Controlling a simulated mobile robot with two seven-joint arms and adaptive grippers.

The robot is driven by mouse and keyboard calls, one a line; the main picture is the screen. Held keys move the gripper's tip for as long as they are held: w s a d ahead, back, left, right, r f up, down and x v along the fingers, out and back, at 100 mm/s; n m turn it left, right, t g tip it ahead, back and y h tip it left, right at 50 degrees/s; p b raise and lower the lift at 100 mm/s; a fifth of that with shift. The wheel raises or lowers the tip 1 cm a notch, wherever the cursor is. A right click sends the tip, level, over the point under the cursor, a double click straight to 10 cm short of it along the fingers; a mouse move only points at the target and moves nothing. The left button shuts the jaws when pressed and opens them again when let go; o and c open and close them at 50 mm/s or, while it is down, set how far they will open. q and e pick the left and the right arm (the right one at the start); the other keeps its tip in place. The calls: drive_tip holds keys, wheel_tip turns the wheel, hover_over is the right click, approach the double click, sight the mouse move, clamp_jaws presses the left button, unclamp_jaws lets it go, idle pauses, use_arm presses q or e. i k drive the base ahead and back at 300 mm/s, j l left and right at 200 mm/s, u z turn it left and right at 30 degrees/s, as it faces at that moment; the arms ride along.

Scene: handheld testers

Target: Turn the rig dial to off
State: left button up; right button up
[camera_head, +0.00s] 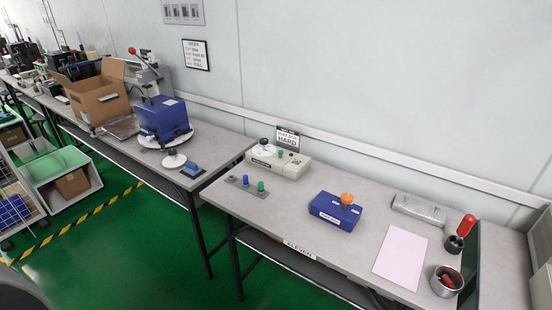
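A beige box (290,168) stands at the back left of the near table. It bears a round white disc with a dark knob (264,144) and a small green button. To its right a blue box (332,211) with an orange knob (347,198) stands on the same table. I cannot tell which of these is the rig dial, and the settings of both are too small to read. Neither of my grippers is in view, and nothing touches either box.
The near table (290,215) also carries a plate with blue and green buttons (246,186), a white sheet (401,256), a grey block (419,209) and a metal cup (446,282). A second table on the left holds a cardboard box (100,100) and a blue case (161,117). The green floor in front is clear.

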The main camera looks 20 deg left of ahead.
sight(263, 141)
drive_tip(key=i+j+z, duration=0.1)
drive_tip(key=j+z, duration=0.25)
drive_tip(key=j, duration=0.45)
drive_tip(key=j+z, duration=0.3)
drive_tip(key=j, duration=0.55)
